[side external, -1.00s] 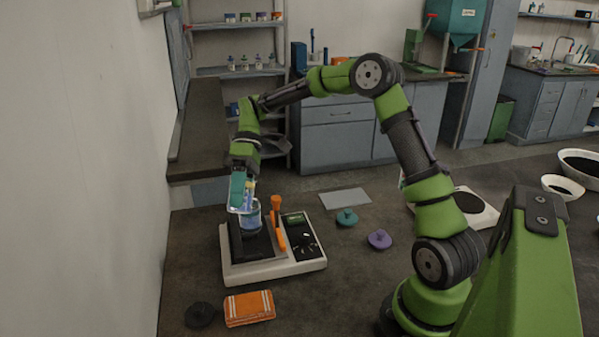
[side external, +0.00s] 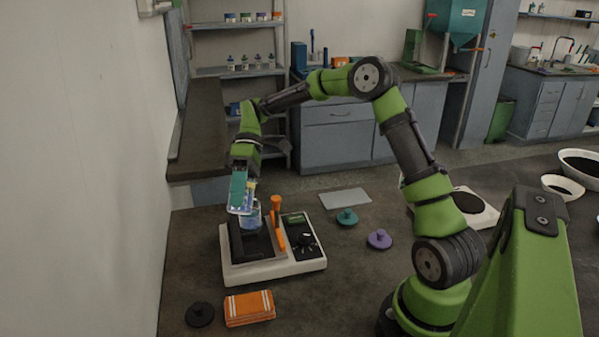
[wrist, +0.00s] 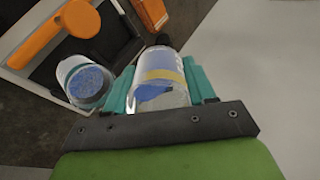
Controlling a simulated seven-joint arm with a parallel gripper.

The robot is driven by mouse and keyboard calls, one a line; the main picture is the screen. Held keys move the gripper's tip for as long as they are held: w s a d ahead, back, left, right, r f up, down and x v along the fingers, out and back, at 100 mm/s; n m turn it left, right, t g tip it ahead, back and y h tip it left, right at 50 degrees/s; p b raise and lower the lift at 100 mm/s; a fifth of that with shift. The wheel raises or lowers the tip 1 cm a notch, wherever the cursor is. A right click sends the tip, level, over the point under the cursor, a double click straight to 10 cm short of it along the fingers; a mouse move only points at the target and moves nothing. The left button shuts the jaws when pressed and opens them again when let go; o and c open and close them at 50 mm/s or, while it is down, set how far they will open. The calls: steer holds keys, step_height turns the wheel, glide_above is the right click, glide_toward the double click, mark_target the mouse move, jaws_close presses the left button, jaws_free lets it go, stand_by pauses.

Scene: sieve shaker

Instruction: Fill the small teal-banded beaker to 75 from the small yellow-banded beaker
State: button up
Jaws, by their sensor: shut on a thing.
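My gripper (wrist: 162,88) is shut on the small yellow-banded beaker (wrist: 160,75), a clear beaker with blue contents lying against its wall. The beaker is tilted, its mouth hard to make out. In the side view my gripper (side external: 241,194) holds it just above the shaker. A second clear beaker (wrist: 85,84) with blue granular contents stands apart from it, to its left in the wrist view. In the side view this beaker (side external: 251,219) sits on the machine, partly hidden.
The white-based machine (side external: 275,267) has an orange lever (side external: 276,207) close to the beakers. An orange striped block (side external: 249,308) and a black disc (side external: 200,314) lie in front. Teal (side external: 347,216) and purple (side external: 379,238) lids lie to the right. A wall stands at left.

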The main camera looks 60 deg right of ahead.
steer(key=shift+r+g+y, duration=0.3)
steer(key=shift+y, duration=0.5)
stand_by(1.5)
steer(key=shift+f+g+y, duration=0.4)
steer(key=shift+y, duration=0.4)
stand_by(1.7)
steer(key=shift+r, duration=0.1)
stand_by(0.9)
steer(key=shift+a+r+t+h, duration=0.1)
steer(key=shift+r+t+h, duration=0.35)
steer(key=shift+h, duration=0.35)
steer(key=shift+f+t+h, duration=0.25)
steer(key=shift+f+h, duration=0.2)
steer(key=shift+h, duration=0.25)
steer(key=shift+s+a+r+t+h, duration=0.15)
steer(key=shift+r+t+h, duration=0.3)
steer(key=shift+h, duration=0.45)
steer(key=f+h, duration=0.1)
steer(key=a+f+h, duration=0.1)
steer(key=f, duration=0.1)
steer(key=s+a+f+t+h, duration=0.1)
steer(key=shift+a+f, duration=0.15)
steer(key=shift+f, duration=0.05)
steer(key=shift+s+a+f+t+h, duration=0.25)
steer(key=shift+a+t+h, duration=0.25)
steer(key=shift+h, duration=0.45)
steer(key=shift+s+a+f+t+h, duration=0.15)
steer(key=shift+a+f+t+h, duration=0.15)
steer(key=shift+a+h, duration=0.45)
